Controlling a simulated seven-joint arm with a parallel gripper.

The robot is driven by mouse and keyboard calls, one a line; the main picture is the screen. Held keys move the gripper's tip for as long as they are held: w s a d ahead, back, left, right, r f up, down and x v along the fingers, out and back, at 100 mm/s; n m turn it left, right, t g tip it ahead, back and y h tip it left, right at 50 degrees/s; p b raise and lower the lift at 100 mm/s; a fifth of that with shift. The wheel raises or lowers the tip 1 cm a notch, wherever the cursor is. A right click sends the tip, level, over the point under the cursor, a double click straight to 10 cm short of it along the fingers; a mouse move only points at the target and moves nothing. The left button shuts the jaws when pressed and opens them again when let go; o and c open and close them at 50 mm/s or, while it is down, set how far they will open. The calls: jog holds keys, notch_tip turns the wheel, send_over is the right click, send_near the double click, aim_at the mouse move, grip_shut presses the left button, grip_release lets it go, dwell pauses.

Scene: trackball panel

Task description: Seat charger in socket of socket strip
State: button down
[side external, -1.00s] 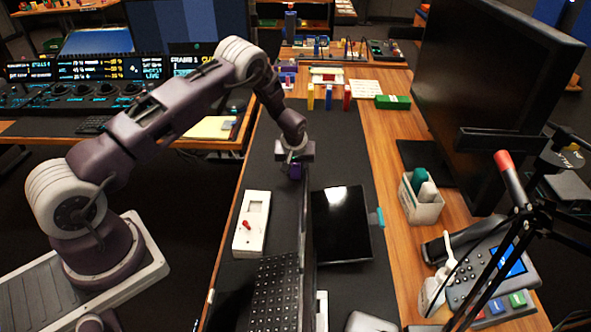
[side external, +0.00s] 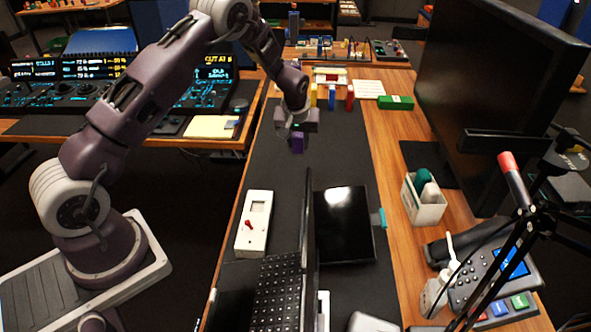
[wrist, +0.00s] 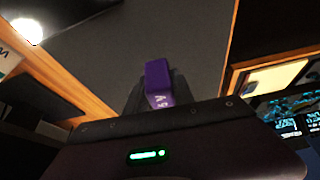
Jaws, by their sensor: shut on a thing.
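My gripper (side external: 297,133) is shut on a purple block, which I take to be the charger (side external: 298,144). It holds the block pointing down, above the dark mat, in front of the coloured upright blocks. In the wrist view the charger (wrist: 158,85), with pale markings, sits between the dark fingers of my gripper (wrist: 158,92). A white oblong unit (side external: 251,244) with a square recess and a red piece lies on the mat, nearer the camera than my gripper. It may be the socket strip, but its sockets are too small to make out. The charger is well apart from it.
A laptop (side external: 307,230) with an upright screen and a dark tablet (side external: 342,225) are right of the white unit. Yellow, blue (side external: 332,97) and red blocks stand behind my gripper, with a green box (side external: 396,103) to their right. The mat (side external: 275,172) below my gripper is bare.

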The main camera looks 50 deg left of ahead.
jog(key=s+d+r+m+t+h, duration=0.1)
jog(key=s+d+r+m+h, duration=0.2)
jog(key=s+d+r+m, duration=0.75)
jog(key=n, duration=0.2)
send_over(264, 206)
jog(key=s, duration=0.2)
notch_tip(264, 206, down, 7)
notch_tip(264, 206, down, 10)
jog(key=shift+r, duration=0.1)
jog(key=shift+f, duration=0.5)
jog(key=c, duration=1.1)
grip_release()
